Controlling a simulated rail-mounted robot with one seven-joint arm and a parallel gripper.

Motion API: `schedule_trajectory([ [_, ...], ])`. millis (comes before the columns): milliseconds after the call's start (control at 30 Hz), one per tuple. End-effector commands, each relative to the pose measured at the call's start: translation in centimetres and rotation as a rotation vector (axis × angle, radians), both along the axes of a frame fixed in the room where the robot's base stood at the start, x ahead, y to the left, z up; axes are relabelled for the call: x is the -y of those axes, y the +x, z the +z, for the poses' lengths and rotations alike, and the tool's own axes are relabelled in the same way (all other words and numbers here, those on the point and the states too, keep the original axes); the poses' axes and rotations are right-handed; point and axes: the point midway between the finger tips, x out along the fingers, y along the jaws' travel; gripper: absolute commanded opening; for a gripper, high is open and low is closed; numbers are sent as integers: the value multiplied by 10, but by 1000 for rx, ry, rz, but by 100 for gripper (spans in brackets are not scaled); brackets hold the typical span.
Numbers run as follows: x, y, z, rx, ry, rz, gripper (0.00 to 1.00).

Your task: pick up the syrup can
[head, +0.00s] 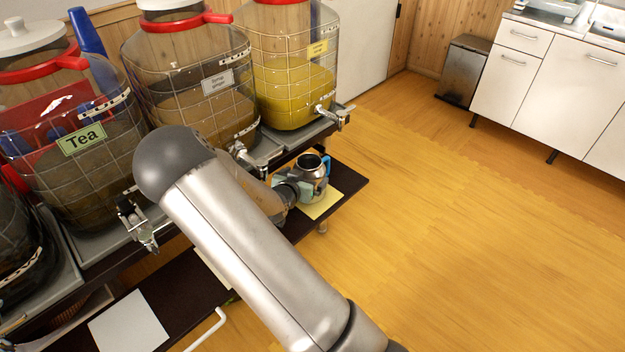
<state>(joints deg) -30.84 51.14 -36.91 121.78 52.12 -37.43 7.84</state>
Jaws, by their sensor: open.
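The syrup can (312,166) looks like a small steel can with a dark open mouth and a blue handle at its right. It stands upright on a yellow sheet (326,205) on the low dark shelf, below the jar of yellow liquid. My gripper (299,189) is open at the can's left and near side, close against its lower body. My own arm hides part of the gripper. I cannot tell whether the fingers touch the can or reach around it.
Large tapped jars stand in a row above the shelf: one labelled Tea (85,140), a brown one (190,100) and a yellow one (290,75). A metal tap (333,116) juts out above and right of the can. The wooden floor (450,220) at right is clear.

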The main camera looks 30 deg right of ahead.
Motion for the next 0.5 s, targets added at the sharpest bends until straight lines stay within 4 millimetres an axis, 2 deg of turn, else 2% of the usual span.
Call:
schedule_trajectory([
  [233,25,22,-17,-1,-1,-2,100],
  [500,29,27,-19,-2,1,0,100],
])
